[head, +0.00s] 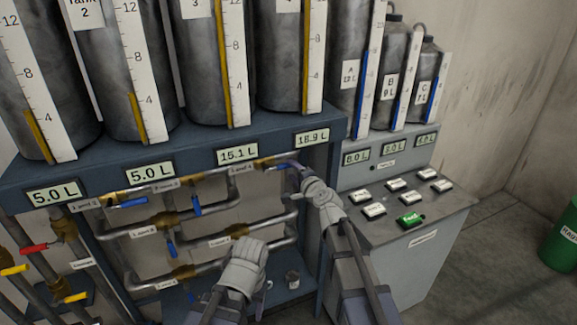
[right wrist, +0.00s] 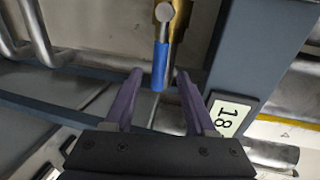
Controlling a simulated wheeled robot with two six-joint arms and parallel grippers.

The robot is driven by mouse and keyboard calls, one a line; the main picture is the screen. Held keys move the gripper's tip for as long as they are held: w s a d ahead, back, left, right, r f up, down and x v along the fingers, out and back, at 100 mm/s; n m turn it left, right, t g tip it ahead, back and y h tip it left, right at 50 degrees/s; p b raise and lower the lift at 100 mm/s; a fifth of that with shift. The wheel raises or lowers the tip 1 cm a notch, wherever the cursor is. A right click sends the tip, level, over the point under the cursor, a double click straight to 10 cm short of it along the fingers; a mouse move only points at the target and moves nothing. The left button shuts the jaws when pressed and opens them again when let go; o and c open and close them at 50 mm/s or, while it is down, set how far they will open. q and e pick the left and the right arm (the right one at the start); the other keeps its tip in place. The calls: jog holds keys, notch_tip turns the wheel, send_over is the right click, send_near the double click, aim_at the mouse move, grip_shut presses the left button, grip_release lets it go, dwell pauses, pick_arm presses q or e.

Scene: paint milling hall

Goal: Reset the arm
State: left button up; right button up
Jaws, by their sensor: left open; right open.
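In the head view, my right arm reaches up to the pipework under the 18.9 L display (head: 312,138). My right gripper (head: 288,167) has purple fingers there, beside a brass valve (head: 263,163). In the right wrist view, my right gripper (right wrist: 158,85) is open, and a valve's blue handle (right wrist: 160,66) shows between its fingertips with gaps on both sides. Whether either finger touches the handle I cannot tell. My left gripper (head: 246,264) is low in front of the lower pipes; it is open, its fingers largely hidden by its own wrist.
Several large tanks (head: 205,70) stand on the blue rack (head: 190,143). Blue-handled valves, one with its handle (head: 196,206) hanging down, fill the rack. A small cup (head: 292,280) stands low inside. A button console (head: 440,206) is at right; a green drum (head: 562,245) stands beyond clear floor.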

pick_arm(q)
jog(key=shift+r, duration=0.25)
pick_arm(e)
jog(key=shift+v, duration=1.25)
jog(key=s+a+f+n+g, duration=0.5)
jog(key=s+f+n, duration=0.1)
jog(key=s, duration=0.2)
jog(key=s+a+f+n+g, duration=0.4)
jog(key=s+a+f+n, duration=0.2)
jog(key=s, duration=0.2)
jog(key=s+d+f+n+g+h, duration=0.2)
jog(key=s+d+n+g+h, duration=0.1)
jog(key=s, duration=0.5)
jog(key=s+d+f+n+g+h, duration=0.3)
jog(key=s+d, duration=0.1)
jog(key=s, duration=0.5)
jog(key=shift+d+f, duration=0.2)
jog(key=shift+f, duration=0.1)
